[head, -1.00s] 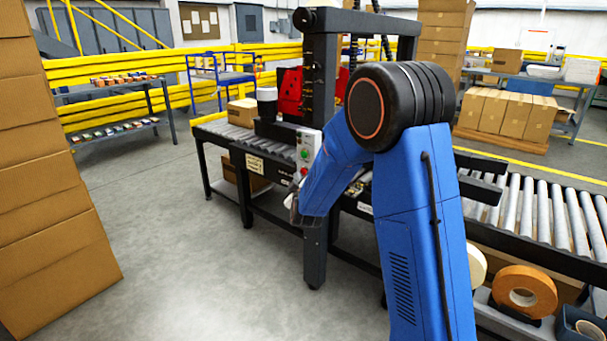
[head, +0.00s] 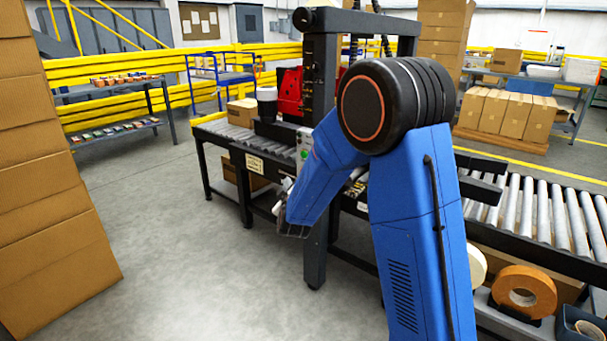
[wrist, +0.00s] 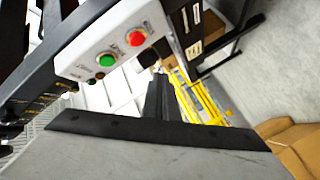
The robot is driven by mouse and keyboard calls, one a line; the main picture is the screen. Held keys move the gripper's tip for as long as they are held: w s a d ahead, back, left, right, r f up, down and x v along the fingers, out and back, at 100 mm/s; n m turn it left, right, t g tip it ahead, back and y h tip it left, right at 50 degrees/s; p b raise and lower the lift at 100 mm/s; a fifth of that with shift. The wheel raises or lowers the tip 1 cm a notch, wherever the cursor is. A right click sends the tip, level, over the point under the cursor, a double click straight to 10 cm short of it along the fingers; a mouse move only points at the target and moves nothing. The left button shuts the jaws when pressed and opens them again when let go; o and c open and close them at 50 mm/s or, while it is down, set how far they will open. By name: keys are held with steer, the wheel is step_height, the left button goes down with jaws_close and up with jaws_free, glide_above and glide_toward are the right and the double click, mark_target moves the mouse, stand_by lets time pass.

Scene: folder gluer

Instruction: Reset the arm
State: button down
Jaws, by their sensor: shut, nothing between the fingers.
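My blue arm rises through the middle of the head view, bent at a black elbow joint. Its forearm slopes down and left to my gripper (head: 291,230), small and dark there, in front of the conveyor machine. My gripper is shut with nothing held; the forearm partly hides its surroundings. In the wrist view, a control box (wrist: 115,45) with a green button and a red button is close at the upper left. The same box shows partly behind my forearm in the head view (head: 305,144).
The roller conveyor (head: 540,215) runs past the dark machine frame (head: 320,75). Stacked cardboard (head: 50,190) stands at the left. The grey floor (head: 180,250) between is clear.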

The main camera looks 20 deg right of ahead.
stand_by(0.3)
steer(key=s+d+r+m+g+y, duration=0.1)
steer(key=s+r+m+g+y, duration=0.2)
steer(key=s, duration=0.8)
steer(key=s+d+r+g+y, duration=0.1)
steer(key=s+r+g, duration=0.25)
steer(key=s, duration=0.65)
steer(key=s+d+f+m+g, duration=0.1)
steer(key=s+d+m+g, duration=0.1)
steer(key=s, duration=1.4)
steer(key=s+d+f+m+g+h, duration=0.1)
steer(key=s+d+m+g, duration=0.2)
steer(key=s, duration=1.3)
steer(key=shift+s+d+f+g+h, duration=0.3)
steer(key=shift+s+d+g, duration=0.1)
steer(key=shift+d, duration=0.45)
